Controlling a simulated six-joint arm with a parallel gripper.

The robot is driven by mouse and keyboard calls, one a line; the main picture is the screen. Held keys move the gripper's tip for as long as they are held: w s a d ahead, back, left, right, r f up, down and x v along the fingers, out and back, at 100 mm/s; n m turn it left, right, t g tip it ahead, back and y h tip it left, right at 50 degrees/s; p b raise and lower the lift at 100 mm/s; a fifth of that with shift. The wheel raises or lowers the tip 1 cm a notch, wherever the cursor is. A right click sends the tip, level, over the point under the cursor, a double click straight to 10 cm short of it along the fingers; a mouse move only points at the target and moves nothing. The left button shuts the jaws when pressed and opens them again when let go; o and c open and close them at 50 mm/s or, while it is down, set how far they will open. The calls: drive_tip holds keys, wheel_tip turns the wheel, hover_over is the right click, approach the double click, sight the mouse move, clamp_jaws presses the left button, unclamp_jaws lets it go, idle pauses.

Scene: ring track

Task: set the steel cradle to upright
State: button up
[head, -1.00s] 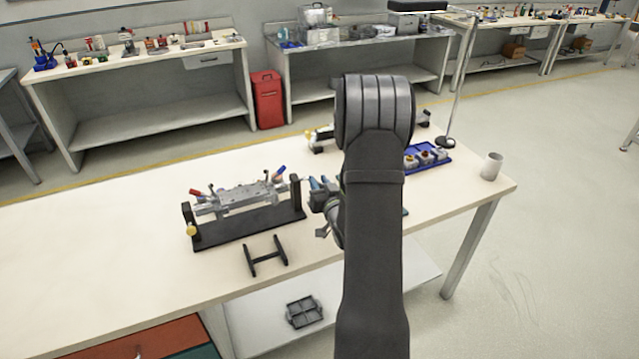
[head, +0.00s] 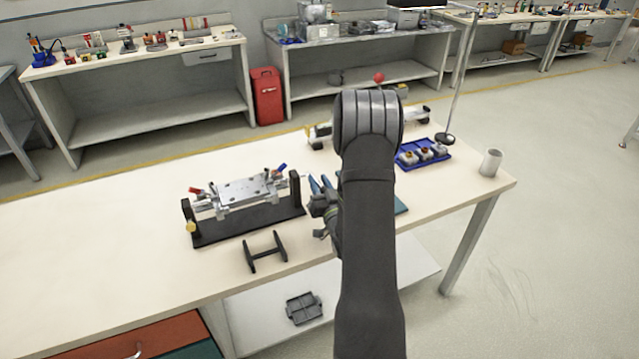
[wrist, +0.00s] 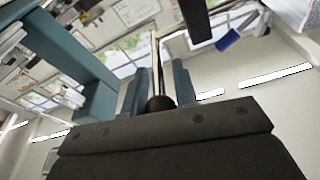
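The steel cradle (head: 243,190) is a flat metal plate on a bar between two black posts of a dark base (head: 250,226) on the table. Its plate is slightly tilted, with much of its upper face showing. A red lever (head: 195,190) is at its left, a blue lever (head: 281,168) at its right, and a yellow knob (head: 191,227) on the left post. My gripper (head: 319,181) is just right of the right post, apart from the cradle. In the wrist view its teal fingers (wrist: 140,80) are spread with nothing held. The blue lever (wrist: 229,40) also shows there.
A black H-shaped stand (head: 265,252) lies in front of the cradle. A blue tray (head: 428,160) with small parts and a grey cup (head: 490,163) are at the right. My arm hides part of the table's middle. The table's left side is clear.

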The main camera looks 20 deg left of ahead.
drive_tip(key=o, duration=0.3)
drive_tip(key=shift+s+d, duration=0.1)
drive_tip(key=v, duration=0.4)
drive_tip(key=r+v, duration=0.1)
drive_tip(key=v, duration=0.4)
drive_tip(key=r+v, duration=0.1)
drive_tip(key=v, duration=0.4)
drive_tip(key=shift+s+d+r, duration=0.15)
drive_tip(key=shift+s+d, duration=0.15)
drive_tip(key=shift+s, duration=0.1)
drive_tip(key=x, duration=0.4)
drive_tip(key=f+x, duration=0.1)
drive_tip(key=x, duration=0.3)
drive_tip(key=f+x, duration=0.1)
drive_tip(key=x, duration=0.4)
drive_tip(key=shift+w+a+f, duration=0.2)
drive_tip(key=shift+w+a, duration=0.05)
drive_tip(key=shift+x, duration=0.8)
